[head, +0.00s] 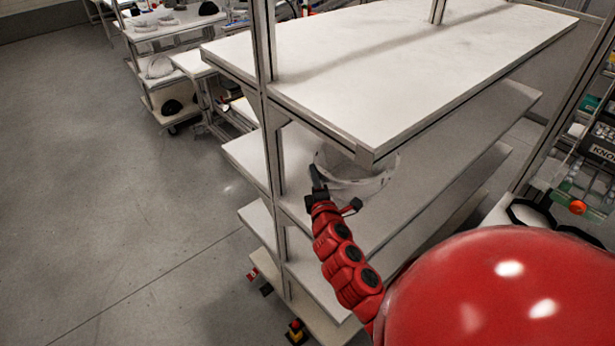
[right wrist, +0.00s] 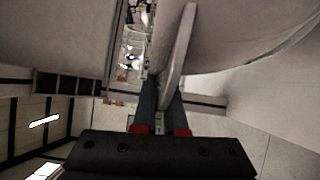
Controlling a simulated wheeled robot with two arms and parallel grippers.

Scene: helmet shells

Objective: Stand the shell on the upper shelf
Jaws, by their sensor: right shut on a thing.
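The white helmet shell (head: 370,184) is at the second level of the rack, just below the near corner of the top board. That board hides its upper part. My right gripper (head: 318,186) reaches in from the front and is shut on the shell's left edge. In the right wrist view, the fingers (right wrist: 160,108) pinch the thin rim of the shell (right wrist: 240,25), whose curved wall fills the upper right. I cannot tell whether the shell touches the second shelf board (head: 410,190) or hangs just above it. My left gripper is not in view.
The rack's top board (head: 400,70) is bare. A metal post (head: 270,110) stands left of my gripper. Lower boards (head: 262,222) lie beneath. A cart (head: 160,85) with other shells stands at the back left. A rack with bins (head: 590,150) is at the right.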

